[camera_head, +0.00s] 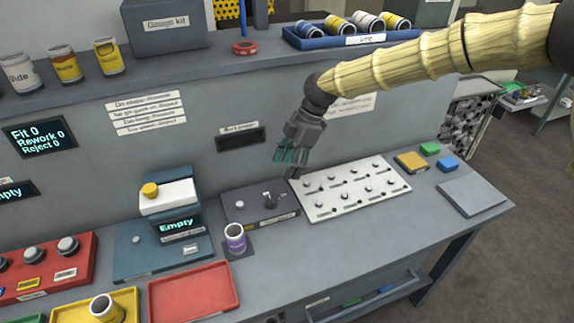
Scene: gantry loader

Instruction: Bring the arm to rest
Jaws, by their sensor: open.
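My gripper (289,155) is a dark grey jaw with teal pads at the end of my tan-sleeved arm (420,55). The arm reaches in from the upper right, and the gripper hangs over the back of the workbench (330,260), pointing down and left. The gripper is open, with nothing seen between its fingers. It appears above the gap between a dark fixture block (235,209) and a white pegged plate (350,206). Its exact height over them cannot be told.
A purple-labelled can (235,238) stands at the fixture's front. A blue device (135,262) reading "Empty", a red tray (190,312) and a yellow tray (66,311) holding a can lie left. A shelf above holds cans and a blue bin (300,43). The front right benchtop is clear.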

